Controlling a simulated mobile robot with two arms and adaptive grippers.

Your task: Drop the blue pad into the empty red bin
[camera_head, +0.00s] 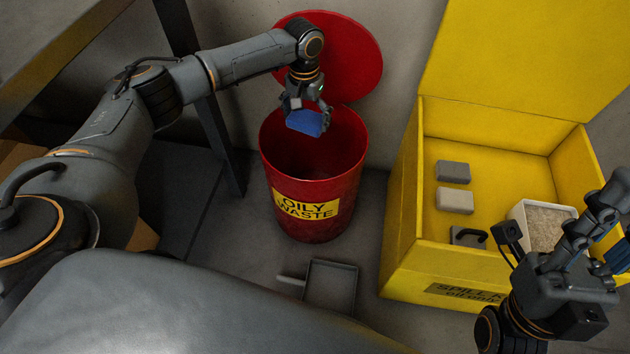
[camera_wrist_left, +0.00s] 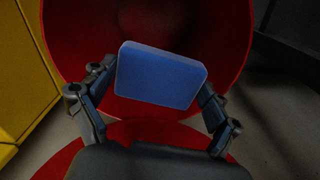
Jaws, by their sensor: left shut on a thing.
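The blue pad (camera_head: 305,122) is held in my left gripper (camera_head: 305,108), over the mouth of the red bin (camera_head: 315,190) in the head view. In the left wrist view the pad (camera_wrist_left: 160,75) sits between the two fingers of the left gripper (camera_wrist_left: 152,98), with the bin's red wall (camera_wrist_left: 75,50) around and behind it. The bin is labelled "OILY WASTE"; its round red lid (camera_head: 350,65) stands open behind. The visible inside of the bin is bare red; its deepest part is dark. My right gripper (camera_head: 605,220) is at the right edge, partly cut off.
A yellow spill box (camera_head: 400,245) stands open to the right, holding grey pads (camera_head: 453,172) and a white tub (camera_head: 530,208) of granular material. A grey dustpan (camera_head: 331,288) lies on the floor before the bin. A dark post (camera_head: 220,145) stands left of the bin.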

